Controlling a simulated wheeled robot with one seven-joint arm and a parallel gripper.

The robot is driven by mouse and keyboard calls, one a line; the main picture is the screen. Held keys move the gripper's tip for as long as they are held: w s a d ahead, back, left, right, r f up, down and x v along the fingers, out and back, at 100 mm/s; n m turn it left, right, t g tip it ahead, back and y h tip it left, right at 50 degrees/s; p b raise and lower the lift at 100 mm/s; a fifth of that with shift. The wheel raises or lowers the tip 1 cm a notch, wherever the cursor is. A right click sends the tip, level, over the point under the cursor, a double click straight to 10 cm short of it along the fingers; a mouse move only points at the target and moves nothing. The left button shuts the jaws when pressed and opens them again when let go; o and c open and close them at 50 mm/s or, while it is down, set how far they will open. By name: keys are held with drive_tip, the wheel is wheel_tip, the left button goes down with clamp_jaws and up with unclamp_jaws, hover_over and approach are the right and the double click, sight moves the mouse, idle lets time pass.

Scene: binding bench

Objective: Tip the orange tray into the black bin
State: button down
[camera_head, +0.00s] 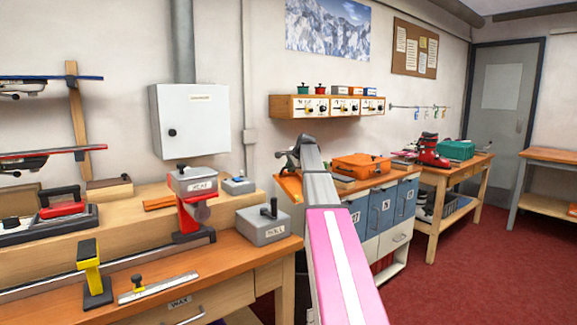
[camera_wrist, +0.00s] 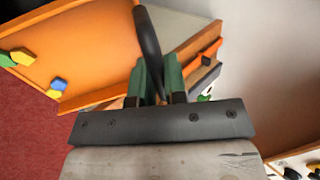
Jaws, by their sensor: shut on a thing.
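My gripper (camera_wrist: 160,80) has green fingers, shut on a dark curved handle (camera_wrist: 147,35) in the wrist view. Left of it is a bright orange surface (camera_wrist: 85,45) with a paler raised rim, apparently the orange tray. Small green, yellow and blue pieces (camera_wrist: 57,85) lie at its left side. I cannot tell whether the handle joins it. In the head view my gripper (camera_head: 292,158) is over the left end of the middle bench, partly hidden by my arm. I cannot make out a black bin.
An orange case (camera_head: 360,166) lies on the middle bench, right of my gripper. Blue-grey drawers (camera_head: 380,207) are below. A grey box (camera_head: 263,226) and a red press (camera_head: 195,220) stand on the near bench. Red carpet (camera_head: 480,250) is clear at right.

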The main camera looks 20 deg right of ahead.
drive_tip(key=shift+s+d+f+t+y, duration=0.35)
drive_tip(key=shift+s+d+f+t, duration=0.15)
drive_tip(key=shift+s+f+t, duration=0.7)
drive_tip(key=shift+s+d+f+t+y, duration=0.45)
drive_tip(key=shift+s+f+t, duration=0.35)
drive_tip(key=shift+s+f, duration=0.65)
drive_tip(key=shift+s+d+f+t+y, duration=0.3)
drive_tip(key=shift+s+d+f+t, duration=0.25)
drive_tip(key=shift+s+f+t, duration=0.8)
drive_tip(key=s+d+f+t+y, duration=0.1)
drive_tip(key=s+d+f+t, duration=0.1)
drive_tip(key=s+f, duration=0.2)
drive_tip(key=s+d+f+t+y, duration=0.1)
drive_tip(key=s+f+t, duration=0.2)
drive_tip(key=s, duration=0.3)
drive_tip(key=shift+s+d+f+t, duration=0.2)
drive_tip(key=shift+d+f+t, duration=0.2)
drive_tip(key=shift+f, duration=0.1)
idle(0.5)
